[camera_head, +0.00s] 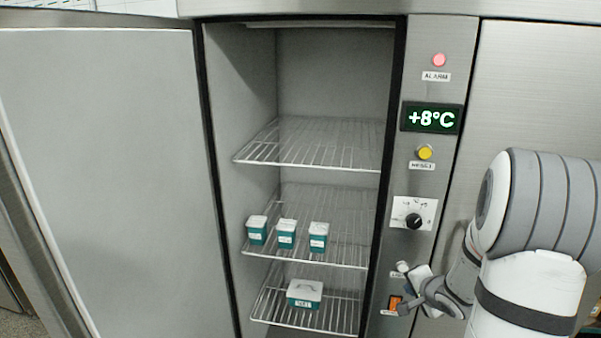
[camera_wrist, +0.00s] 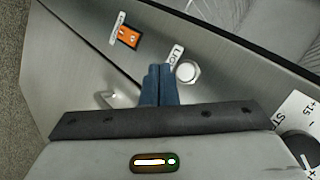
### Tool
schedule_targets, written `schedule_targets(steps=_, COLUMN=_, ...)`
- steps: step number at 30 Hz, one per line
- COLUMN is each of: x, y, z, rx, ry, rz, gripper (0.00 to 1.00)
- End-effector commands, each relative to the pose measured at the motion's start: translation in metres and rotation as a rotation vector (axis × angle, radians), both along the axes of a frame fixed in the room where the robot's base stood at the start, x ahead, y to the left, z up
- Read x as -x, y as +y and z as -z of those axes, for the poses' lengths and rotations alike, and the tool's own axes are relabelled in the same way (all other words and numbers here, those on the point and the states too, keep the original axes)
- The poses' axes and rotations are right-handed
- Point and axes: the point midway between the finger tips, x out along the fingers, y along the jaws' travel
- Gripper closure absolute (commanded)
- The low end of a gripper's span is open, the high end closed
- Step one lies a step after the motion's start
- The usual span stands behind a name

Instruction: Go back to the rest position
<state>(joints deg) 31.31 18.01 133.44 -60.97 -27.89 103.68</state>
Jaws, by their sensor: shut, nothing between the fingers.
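My gripper (camera_wrist: 159,68) is shut and empty, its two blue fingers side by side in the wrist view. It points at the control panel. In that view its tips appear just beside a round white button (camera_wrist: 187,71) and below an orange switch (camera_wrist: 129,37). I cannot tell whether they touch the panel. In the head view my gripper (camera_head: 406,309) is at the lower right, close to the orange switch (camera_head: 395,302) and below the white button (camera_head: 402,267). My arm comes in from the right.
The cold cabinet stands open, its door (camera_head: 110,180) swung left. Three small teal boxes stand on the middle shelf (camera_head: 345,252); a larger teal box (camera_head: 304,294) is on the lower one. The panel has a red alarm lamp (camera_head: 439,60), "+8°C" display (camera_head: 431,117), yellow button (camera_head: 425,152) and black dial (camera_head: 413,221).

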Motion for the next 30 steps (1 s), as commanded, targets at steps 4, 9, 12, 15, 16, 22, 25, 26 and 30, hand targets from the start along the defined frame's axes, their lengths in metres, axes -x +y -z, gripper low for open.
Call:
schedule_targets(steps=4, x=0.008, y=0.011, z=-0.033, rx=0.26, ry=0.043, rz=-0.047, gripper=1.0)
schedule_targets(steps=9, x=0.043, y=0.036, z=-0.068, rx=0.52, ry=0.171, rz=-0.15, gripper=1.0)
schedule_targets(steps=12, x=0.074, y=0.06, z=-0.081, rx=0.614, ry=0.26, rz=-0.249, gripper=1.0)
schedule_targets(steps=15, x=0.11, y=0.088, z=-0.088, rx=0.671, ry=0.346, rz=-0.387, gripper=1.0)
schedule_targets(steps=16, x=0.121, y=0.098, z=-0.09, rx=0.68, ry=0.369, rz=-0.436, gripper=1.0)
schedule_targets(steps=22, x=0.191, y=0.156, z=-0.093, rx=0.691, ry=0.448, rz=-0.78, gripper=1.0)
schedule_targets(steps=25, x=0.215, y=0.175, z=-0.093, rx=0.682, ry=0.454, rz=-0.91, gripper=1.0)
schedule_targets(steps=26, x=0.22, y=0.179, z=-0.093, rx=0.68, ry=0.454, rz=-0.938, gripper=1.0)
schedule_targets(steps=30, x=0.232, y=0.187, z=-0.094, rx=0.673, ry=0.453, rz=-1.005, gripper=1.0)
